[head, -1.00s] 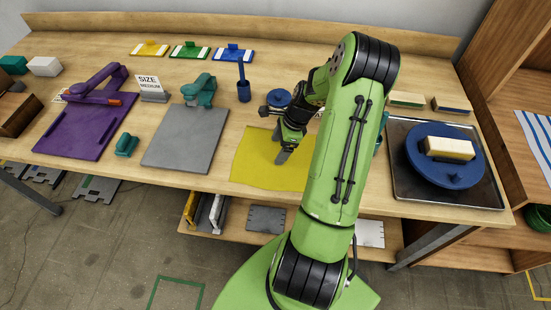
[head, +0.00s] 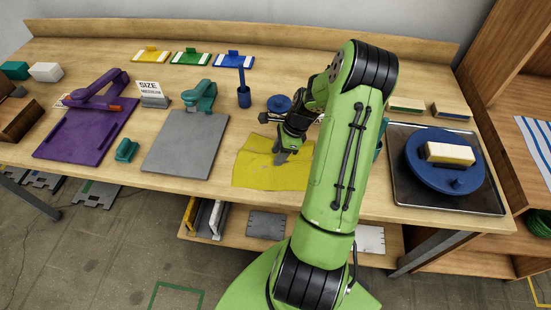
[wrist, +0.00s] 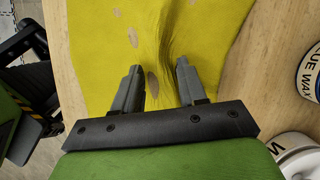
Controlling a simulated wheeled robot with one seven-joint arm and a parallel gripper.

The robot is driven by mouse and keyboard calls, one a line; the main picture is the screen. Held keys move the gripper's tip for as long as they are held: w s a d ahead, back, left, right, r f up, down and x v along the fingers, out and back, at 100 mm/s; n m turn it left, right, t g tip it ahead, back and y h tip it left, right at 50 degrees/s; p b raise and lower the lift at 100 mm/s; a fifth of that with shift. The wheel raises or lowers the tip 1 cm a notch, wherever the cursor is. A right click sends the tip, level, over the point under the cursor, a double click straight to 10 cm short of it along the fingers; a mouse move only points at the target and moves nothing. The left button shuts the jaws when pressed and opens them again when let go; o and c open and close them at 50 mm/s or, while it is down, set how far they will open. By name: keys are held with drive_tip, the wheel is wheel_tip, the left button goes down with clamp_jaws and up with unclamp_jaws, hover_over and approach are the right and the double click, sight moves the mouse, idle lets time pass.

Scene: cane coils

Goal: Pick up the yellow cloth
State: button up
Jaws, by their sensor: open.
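The yellow cloth (head: 262,172) lies on the wooden table, partly hidden behind my arm. Its surface is rumpled, with a raised fold running away from my gripper. In the wrist view the cloth (wrist: 115,30) fills the upper middle, with a few brownish spots on it. My gripper (head: 280,158) is over the cloth. In the wrist view my gripper (wrist: 158,75) has its two fingers apart, with a ridge of cloth bulging between and beyond the tips. I cannot tell whether the fingertips touch the cloth.
A tin marked blue wax (wrist: 312,75) stands right of the cloth in the wrist view. A grey board (head: 187,145) lies left of the cloth, and a dark tray (head: 398,180) with a blue disc (head: 418,160) lies right. The table's front edge is close to the cloth.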

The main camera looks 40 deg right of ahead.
clamp_jaws()
idle(0.3)
drive_tip(key=shift+r, duration=0.1)
wheel_tip(320, 180, up, 21)
drive_tip(key=p, duration=1.8)
